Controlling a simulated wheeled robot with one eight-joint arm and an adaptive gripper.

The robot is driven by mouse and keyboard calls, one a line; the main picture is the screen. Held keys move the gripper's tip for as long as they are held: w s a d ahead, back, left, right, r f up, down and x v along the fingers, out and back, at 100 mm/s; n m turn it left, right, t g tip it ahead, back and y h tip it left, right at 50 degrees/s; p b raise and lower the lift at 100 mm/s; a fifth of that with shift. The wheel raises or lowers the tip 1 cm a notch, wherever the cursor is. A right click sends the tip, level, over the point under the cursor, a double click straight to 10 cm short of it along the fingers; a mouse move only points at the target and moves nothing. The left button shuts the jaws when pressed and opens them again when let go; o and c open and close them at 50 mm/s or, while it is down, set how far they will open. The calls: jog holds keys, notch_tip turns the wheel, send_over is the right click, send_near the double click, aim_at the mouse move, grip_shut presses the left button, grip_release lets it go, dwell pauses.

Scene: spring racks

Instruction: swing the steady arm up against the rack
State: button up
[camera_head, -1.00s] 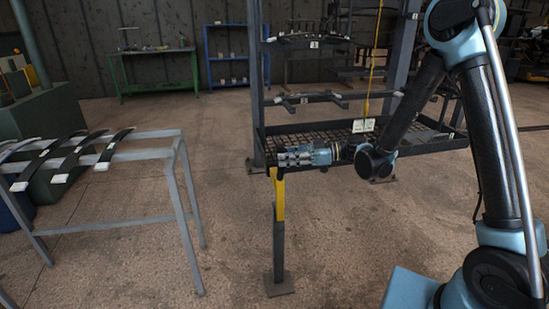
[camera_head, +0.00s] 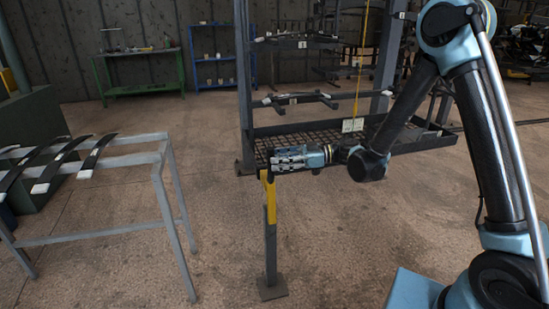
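A yellow-topped post (camera_head: 269,208) with a dark grey lower part stands upright on a flat foot plate on the floor, in front of the rack (camera_head: 243,90). It may be the steady arm; I cannot tell how it is joined to the rack. My gripper (camera_head: 276,163) points left, level with the rack's bottom tray and just above and right of the post's yellow top. They overlap in the picture, and contact is unclear. The gripper is too small to tell whether its fingers are open or shut.
The rack's mesh tray (camera_head: 310,140) lies behind my gripper, with curved springs on bars above. A grey metal stand (camera_head: 165,190) with dark leaf springs is at left. A green bench (camera_head: 142,72) and a blue shelf (camera_head: 219,55) stand at the back. Floor around the post is clear.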

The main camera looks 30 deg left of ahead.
jog(key=shift+w+d, duration=0.1)
jog(key=v, duration=1.1)
jog(key=shift+w+d, duration=0.3)
